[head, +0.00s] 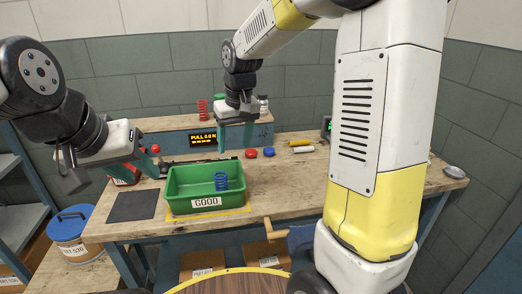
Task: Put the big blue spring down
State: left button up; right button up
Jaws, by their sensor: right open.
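The big blue spring (221,181) stands upright inside the green bin (187,199) marked GOOD, towards its right side. The bin sits on the wooden bench, with a yellow edge showing beneath it. My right gripper (235,147) is open and empty, pointing down above and behind the bin, apart from the spring. My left gripper (151,160) is to the left, near the bin's back left corner. It is tilted, and I cannot tell whether its jaws are open or shut.
A dark mat (133,205) lies left of the bin. A red cap (251,153), a blue cap (269,152) and yellow rods (300,143) lie behind on the right. A red spring (203,109) stands on the back shelf above a lit sign (203,139). My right arm hides much of the bench's right side.

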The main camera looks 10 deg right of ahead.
jog(key=s+d+r+m+t, duration=0.1)
jog(key=s+d+r+t, duration=0.1)
jog(key=s, duration=0.8)
jog(key=s+d+r+m+t+y, duration=0.1)
jog(key=s+d+r, duration=0.4)
jog(key=s, duration=0.6)
jog(key=shift+d+m+t, duration=0.4)
jog(key=shift+d+m, duration=0.1)
jog(key=shift+d, duration=0.45)
